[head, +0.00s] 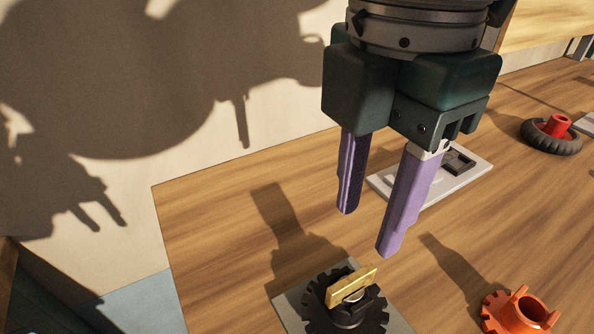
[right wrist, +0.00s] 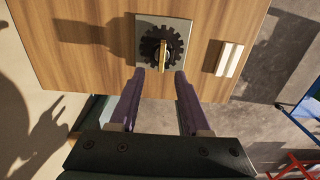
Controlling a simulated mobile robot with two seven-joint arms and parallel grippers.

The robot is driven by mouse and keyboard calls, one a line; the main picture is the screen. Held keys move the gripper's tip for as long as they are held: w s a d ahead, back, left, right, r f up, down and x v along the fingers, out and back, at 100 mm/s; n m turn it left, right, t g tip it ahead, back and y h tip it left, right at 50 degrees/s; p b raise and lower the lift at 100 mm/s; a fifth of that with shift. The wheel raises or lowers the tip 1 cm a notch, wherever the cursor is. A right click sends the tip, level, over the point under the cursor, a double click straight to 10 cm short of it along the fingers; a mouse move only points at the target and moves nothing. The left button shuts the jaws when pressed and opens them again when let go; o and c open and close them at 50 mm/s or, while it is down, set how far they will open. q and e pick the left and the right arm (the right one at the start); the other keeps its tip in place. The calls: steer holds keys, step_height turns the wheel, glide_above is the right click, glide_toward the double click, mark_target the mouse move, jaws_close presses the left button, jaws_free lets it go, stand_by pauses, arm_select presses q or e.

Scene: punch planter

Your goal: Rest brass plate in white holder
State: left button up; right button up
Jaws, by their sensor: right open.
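The brass plate (head: 350,286) stands upright in a black gear-shaped fixture (head: 318,312) on a grey square base. In the right wrist view the brass plate (right wrist: 162,55) shows edge-on, just beyond and between the fingertips. My right gripper (head: 364,232) is open and empty, with purple fingers pointing down above the brass plate, apart from it. A white block with a slot, which looks like the white holder (right wrist: 229,59), lies right of the gear fixture in the right wrist view. I do not see it in the head view. My left gripper is not in view.
A pale board with a black part (head: 461,160) lies behind the right gripper. A black ring with a red hub (head: 558,126) is at the far right. An orange toothed part (head: 520,312) sits at lower right. Bare wooden table (head: 215,230) extends left of the gripper.

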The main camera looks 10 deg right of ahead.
mark_target(353, 278)
steer(key=f, duration=0.2)
steer(key=shift+s+d+f, duration=0.15)
steer(key=shift+s+f, duration=0.1)
steer(key=shift+f, duration=0.05)
steer(key=f, duration=0.6)
steer(key=shift+a, duration=0.2)
steer(key=shift+r, duration=0.1)
steer(key=shift+c, duration=0.2)
jaws_close()
stand_by(0.5)
